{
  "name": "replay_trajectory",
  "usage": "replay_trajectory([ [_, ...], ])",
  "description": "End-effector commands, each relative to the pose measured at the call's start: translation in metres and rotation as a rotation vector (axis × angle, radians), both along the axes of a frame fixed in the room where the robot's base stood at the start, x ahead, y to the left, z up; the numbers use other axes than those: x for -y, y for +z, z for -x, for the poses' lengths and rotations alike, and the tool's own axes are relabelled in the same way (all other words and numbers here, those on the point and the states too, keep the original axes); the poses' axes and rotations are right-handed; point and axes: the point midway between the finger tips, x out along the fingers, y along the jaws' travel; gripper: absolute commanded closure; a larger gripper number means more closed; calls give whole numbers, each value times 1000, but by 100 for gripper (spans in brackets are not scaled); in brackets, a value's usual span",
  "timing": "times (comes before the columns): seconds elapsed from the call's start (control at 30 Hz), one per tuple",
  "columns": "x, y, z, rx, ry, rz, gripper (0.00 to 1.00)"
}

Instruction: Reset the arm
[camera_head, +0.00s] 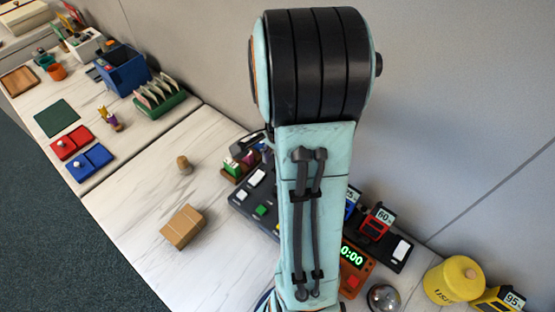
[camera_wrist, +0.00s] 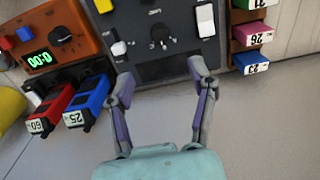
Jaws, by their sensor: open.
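My gripper (camera_wrist: 159,85) shows in the wrist view with its two fingers spread wide apart and nothing between them. Its fingertips are close to the edge of a dark control panel (camera_wrist: 185,69) with switches and knobs. In the head view my arm fills the middle and hides the gripper. The same dark panel (camera_head: 240,200) shows partly behind my arm.
An orange timer box (camera_wrist: 82,30) reads 0:00. Red (camera_wrist: 52,108) and blue (camera_wrist: 88,103) numbered blocks sit near it. A cardboard box (camera_head: 182,227) and a cork-like piece (camera_head: 184,165) stand on the table. A yellow canister (camera_head: 453,279) stands at the right. The front-left tabletop is mostly clear.

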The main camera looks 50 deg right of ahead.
Motion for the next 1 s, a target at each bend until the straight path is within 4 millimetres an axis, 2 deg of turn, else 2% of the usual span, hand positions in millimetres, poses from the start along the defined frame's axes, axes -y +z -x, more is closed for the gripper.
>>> replay_trajectory([
  [0.13,0,9,0,1,0,1,43],
  [0.77,-4,9,-4,1,20,0,43],
  [0.87,-21,28,-26,47,107,38,43],
  [0.97,-66,66,-52,146,275,97,43],
  [1.0,-92,81,-55,182,360,106,43],
])
